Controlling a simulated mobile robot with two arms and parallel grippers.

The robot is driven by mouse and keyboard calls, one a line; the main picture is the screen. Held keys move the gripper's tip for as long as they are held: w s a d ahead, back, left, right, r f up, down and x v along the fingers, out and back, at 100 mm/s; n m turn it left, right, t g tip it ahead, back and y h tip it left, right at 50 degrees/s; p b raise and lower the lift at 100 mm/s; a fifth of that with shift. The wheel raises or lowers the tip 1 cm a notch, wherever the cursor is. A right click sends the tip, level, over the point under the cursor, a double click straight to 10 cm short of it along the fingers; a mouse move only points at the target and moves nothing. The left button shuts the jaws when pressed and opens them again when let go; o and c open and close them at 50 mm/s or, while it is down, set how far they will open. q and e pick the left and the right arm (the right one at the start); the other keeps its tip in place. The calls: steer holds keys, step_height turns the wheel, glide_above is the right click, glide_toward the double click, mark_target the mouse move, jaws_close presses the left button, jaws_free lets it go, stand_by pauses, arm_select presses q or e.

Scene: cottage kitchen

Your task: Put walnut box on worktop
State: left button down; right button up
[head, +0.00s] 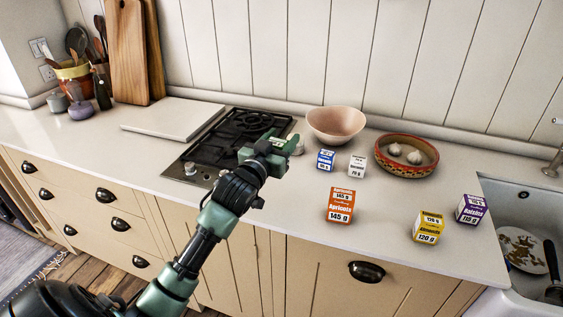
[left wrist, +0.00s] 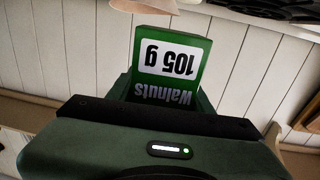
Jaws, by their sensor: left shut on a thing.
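The green walnut box (left wrist: 172,60) with its "105 g Walnuts" label shows upside down in the left wrist view, between the fingers of my left gripper (left wrist: 160,95). In the head view my left gripper (head: 270,150) is shut on it over the right side of the hob; the box is hard to tell from the green gripper there. I cannot tell the gap to the surface below. The pale worktop (head: 285,205) runs across the head view. My right gripper is in neither view.
On the worktop right of my gripper stand a blue box (head: 326,160), a white box (head: 357,164), an orange apricots box (head: 340,205), a yellow box (head: 429,227) and a purple raisins box (head: 470,209). A pink bowl (head: 336,122) and garlic dish (head: 406,168) stand behind. The sink (head: 520,199) is far right.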

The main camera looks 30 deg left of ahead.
arm_select(q)
step_height(320, 180, up, 9)
steer(key=s+d+f+m+h, duration=0.2)
steer(key=s+d+f, duration=0.6)
steer(key=d+f, duration=0.45)
steer(key=s+d+f, duration=0.3)
steer(key=s, duration=0.6)
steer(key=s+d+f, duration=0.3)
steer(key=s+d, duration=0.1)
steer(key=s, duration=0.5)
steer(key=w+a+r, duration=0.2)
steer(key=w+a, duration=0.2)
steer(key=w, duration=0.4)
steer(key=w+a+r, duration=0.2)
steer(key=w+a, duration=0.2)
steer(key=w, duration=0.4)
steer(key=w+a+r+n+y, duration=0.2)
steer(key=w+a+r, duration=0.8)
steer(key=r, duration=0.4)
steer(key=shift+a, duration=0.75)
